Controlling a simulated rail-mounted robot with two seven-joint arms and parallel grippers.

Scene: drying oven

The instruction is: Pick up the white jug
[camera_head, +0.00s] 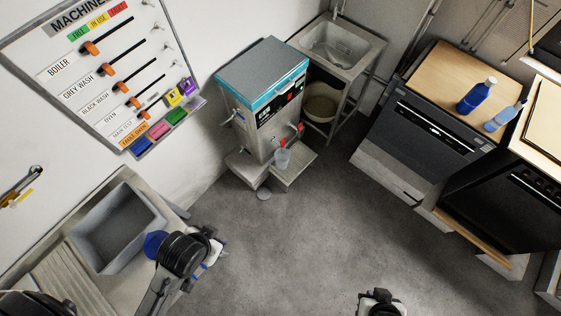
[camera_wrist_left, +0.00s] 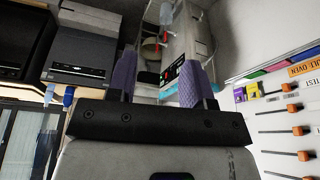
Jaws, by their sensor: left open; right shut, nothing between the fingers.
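The white jug (camera_head: 282,157) looks pale and translucent. It stands below the red-handled tap at the front of the teal-lidded machine, in the middle of the head view. It also shows as a small pale shape at the top of the left wrist view (camera_wrist_left: 167,13). My left gripper (camera_wrist_left: 160,82) is open, with its two purple fingers apart and nothing between them. It is well away from the jug, and its fingers cannot be made out in the head view. My right gripper (camera_head: 380,303) is at the bottom edge of the head view, shut and empty, far from the jug.
The machine (camera_head: 262,72) stands against the wall beside a steel sink (camera_head: 342,48) with a bucket (camera_head: 320,107) beneath. Blue bottles (camera_head: 476,97) stand on the right counter. A grey basin (camera_head: 115,230) is at lower left. The floor (camera_head: 330,230) between is clear.

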